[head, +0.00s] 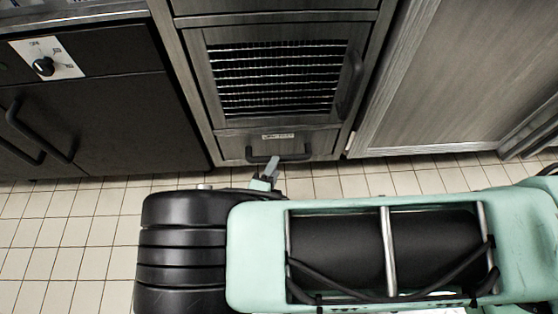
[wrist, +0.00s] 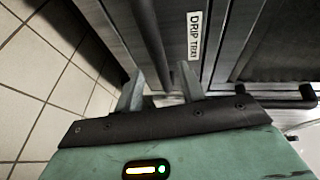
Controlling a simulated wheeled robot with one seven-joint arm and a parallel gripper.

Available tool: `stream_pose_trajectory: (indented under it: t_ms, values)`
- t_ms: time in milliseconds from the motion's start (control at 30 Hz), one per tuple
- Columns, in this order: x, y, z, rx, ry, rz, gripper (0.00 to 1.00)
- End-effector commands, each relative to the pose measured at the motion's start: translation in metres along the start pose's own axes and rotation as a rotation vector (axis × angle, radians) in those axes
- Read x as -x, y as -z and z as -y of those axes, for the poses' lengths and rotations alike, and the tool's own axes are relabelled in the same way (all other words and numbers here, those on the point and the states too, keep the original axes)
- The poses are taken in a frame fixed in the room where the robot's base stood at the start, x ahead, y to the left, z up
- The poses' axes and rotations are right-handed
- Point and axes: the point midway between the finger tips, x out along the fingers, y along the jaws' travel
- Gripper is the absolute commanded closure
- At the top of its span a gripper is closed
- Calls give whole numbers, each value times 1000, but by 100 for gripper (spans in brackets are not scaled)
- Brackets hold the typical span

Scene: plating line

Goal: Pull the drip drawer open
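The drip drawer (head: 316,144) is the low metal front under a louvred panel in the head view, and looks shut. Its label reads "DRIP TRAY" in the wrist view (wrist: 194,36). Its dark bar handle (head: 255,156) crosses the front; it also shows in the wrist view (wrist: 149,35). My gripper (head: 272,167) is at the handle. In the wrist view my gripper (wrist: 159,84) has its two grey fingers apart, one on each side of the bar, with gaps visible. Whether a finger touches the bar is unclear.
The louvred panel (head: 275,80) with its own upright handle (head: 351,84) is above the drawer. A dark cabinet with a knob (head: 43,66) stands left, and a metal door (head: 455,75) right. Tiled floor (head: 70,230) is clear in front of the left cabinet.

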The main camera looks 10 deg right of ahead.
Motion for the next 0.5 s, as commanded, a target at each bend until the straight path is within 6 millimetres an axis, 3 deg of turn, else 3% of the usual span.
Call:
stream_pose_trajectory:
  t_ms: [200,500]
  values:
    - [-35,0,-2,-1,0,-2,60]
    - [-49,0,0,-1,-1,0,60]
